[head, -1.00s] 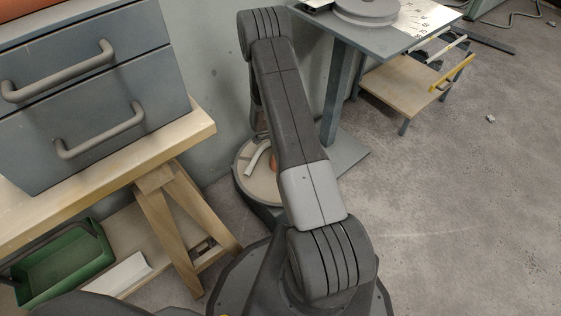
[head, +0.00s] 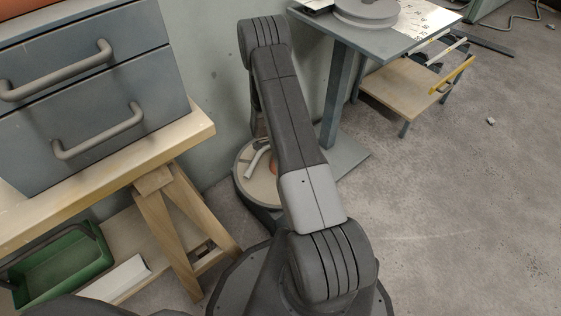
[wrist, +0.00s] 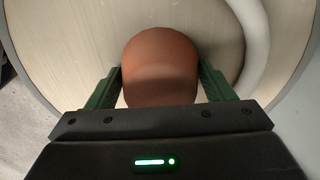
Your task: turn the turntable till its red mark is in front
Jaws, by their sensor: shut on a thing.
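The turntable (head: 241,172) looks to be the low round platform near the floor, with a pale wood-toned top and dark rim, partly hidden behind my arm. Its top fills much of the wrist view (wrist: 75,60). An orange-brown rounded knob (wrist: 160,62) stands on it; a sliver of it shows in the head view (head: 274,169). A white curved piece (wrist: 255,40) lies beside it on the top, at right in the wrist view. My gripper (wrist: 160,82) is shut on the knob, with a green finger on each side. I see no red mark.
A wooden trestle bench (head: 150,155) with a grey drawer unit (head: 85,95) stands at left, a green bin (head: 65,265) below. A grey pedestal table (head: 345,35) bearing a reel (head: 366,12) stands behind. Open floor (head: 450,210) lies at right.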

